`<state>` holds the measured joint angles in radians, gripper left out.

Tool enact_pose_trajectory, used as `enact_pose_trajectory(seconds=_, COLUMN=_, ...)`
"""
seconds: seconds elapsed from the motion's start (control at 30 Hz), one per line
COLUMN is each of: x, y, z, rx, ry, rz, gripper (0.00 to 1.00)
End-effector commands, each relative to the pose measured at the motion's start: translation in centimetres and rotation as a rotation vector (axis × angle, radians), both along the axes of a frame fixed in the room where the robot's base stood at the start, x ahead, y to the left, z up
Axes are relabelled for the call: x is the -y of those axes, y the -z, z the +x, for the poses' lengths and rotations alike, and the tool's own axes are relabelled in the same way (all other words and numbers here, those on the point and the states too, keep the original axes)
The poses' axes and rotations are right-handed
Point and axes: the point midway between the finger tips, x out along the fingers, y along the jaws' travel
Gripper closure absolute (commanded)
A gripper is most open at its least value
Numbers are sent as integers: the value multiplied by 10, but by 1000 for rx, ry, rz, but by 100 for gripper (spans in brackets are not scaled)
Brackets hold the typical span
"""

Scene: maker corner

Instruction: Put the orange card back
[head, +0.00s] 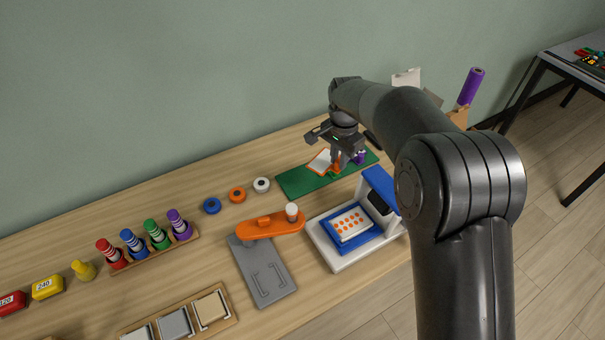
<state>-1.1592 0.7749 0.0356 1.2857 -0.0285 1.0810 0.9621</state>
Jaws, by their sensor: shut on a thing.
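My gripper (337,168) points down over the green mat (298,184) at the back right of the wooden table. It is shut on a small orange thing at its fingertips, which looks like the orange card (336,162); the fingers and wrist hide much of it. I cannot tell whether the card touches the mat. A white sheet with an orange edge (319,161) lies on the mat just left of the gripper. A small purple thing (360,157) stands just right of it.
A white and blue press (325,248) with an orange-dotted sheet stands in front of the mat. An orange-armed grey device (265,275) is to its left. A rack of coloured stamps (160,252) stands further left.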

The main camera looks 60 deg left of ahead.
Motion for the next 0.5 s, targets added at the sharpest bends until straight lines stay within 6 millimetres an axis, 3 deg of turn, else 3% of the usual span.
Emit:
enact_pose_trajectory(seconds=0.3, x=-55, y=44, z=-47, rx=-1, ry=-1, rz=-1, gripper=100)
enact_pose_trajectory(seconds=0.5, x=-71, y=55, z=-59, rx=0, ry=2, rz=0, gripper=100)
